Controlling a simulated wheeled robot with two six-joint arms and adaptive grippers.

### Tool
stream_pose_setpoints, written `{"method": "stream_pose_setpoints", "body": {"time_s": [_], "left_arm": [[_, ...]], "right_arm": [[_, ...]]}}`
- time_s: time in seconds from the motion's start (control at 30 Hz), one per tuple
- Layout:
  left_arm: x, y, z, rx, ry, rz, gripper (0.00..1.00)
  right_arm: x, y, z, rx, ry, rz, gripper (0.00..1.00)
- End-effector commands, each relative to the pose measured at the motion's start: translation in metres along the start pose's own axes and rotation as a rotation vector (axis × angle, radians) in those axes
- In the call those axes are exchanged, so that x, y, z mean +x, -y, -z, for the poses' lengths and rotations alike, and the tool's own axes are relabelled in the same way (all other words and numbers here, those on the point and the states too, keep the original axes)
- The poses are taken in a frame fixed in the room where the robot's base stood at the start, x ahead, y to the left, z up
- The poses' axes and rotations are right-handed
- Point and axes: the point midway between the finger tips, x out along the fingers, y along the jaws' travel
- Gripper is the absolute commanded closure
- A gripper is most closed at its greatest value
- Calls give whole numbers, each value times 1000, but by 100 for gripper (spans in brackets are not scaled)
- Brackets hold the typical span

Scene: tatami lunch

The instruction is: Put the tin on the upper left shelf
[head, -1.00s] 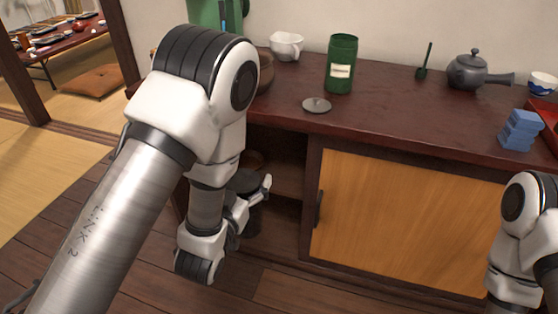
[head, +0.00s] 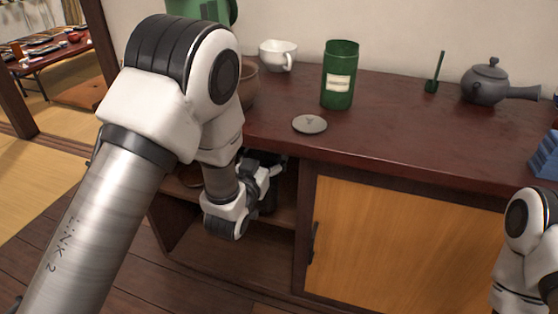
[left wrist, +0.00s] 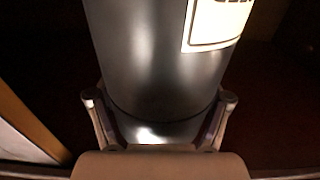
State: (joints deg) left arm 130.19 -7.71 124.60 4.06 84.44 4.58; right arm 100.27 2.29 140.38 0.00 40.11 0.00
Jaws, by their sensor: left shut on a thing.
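My left gripper (head: 268,172) is shut on a dark grey tin (left wrist: 155,60) with a pale label, which fills the left wrist view between the two fingers. In the head view the tin is mostly hidden behind my gripper and wrist. The gripper is at the left, open part of the cabinet, just below the counter edge and at the level of the upper left shelf (head: 282,214). I cannot tell whether the tin touches the shelf. My right arm shows at the lower right, but its gripper is out of view.
A brown bowl (head: 191,176) sits on the upper shelf at the left. The counter (head: 400,130) above bears a green canister (head: 339,80), a grey lid (head: 309,124), a white cup (head: 277,54) and a teapot (head: 484,86). A wooden door (head: 400,240) closes the cabinet's right part.

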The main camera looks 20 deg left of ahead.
Motion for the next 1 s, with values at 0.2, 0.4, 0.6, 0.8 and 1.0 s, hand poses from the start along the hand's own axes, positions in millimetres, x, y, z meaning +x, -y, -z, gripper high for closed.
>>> {"method": "stream_pose_setpoints", "body": {"time_s": [0.2, 0.4, 0.6, 0.8, 1.0], "left_arm": [[50, 0, -2, -1, -4, 1, 92], [76, 0, -1, 0, -3, 1, 92], [94, 0, -1, -1, -2, 1, 92], [93, 0, -20, 0, 0, 1, 92], [92, 0, -46, -1, 2, 1, 92]], "right_arm": [[18, 0, 0, 0, 0, 0, 0], [24, 0, 0, 0, 0, 0, 0], [30, 0, 0, 0, 0, 0, 0], [41, 0, 0, 0, 0, 0, 0], [57, 0, 0, 1, -1, 0, 0]]}}
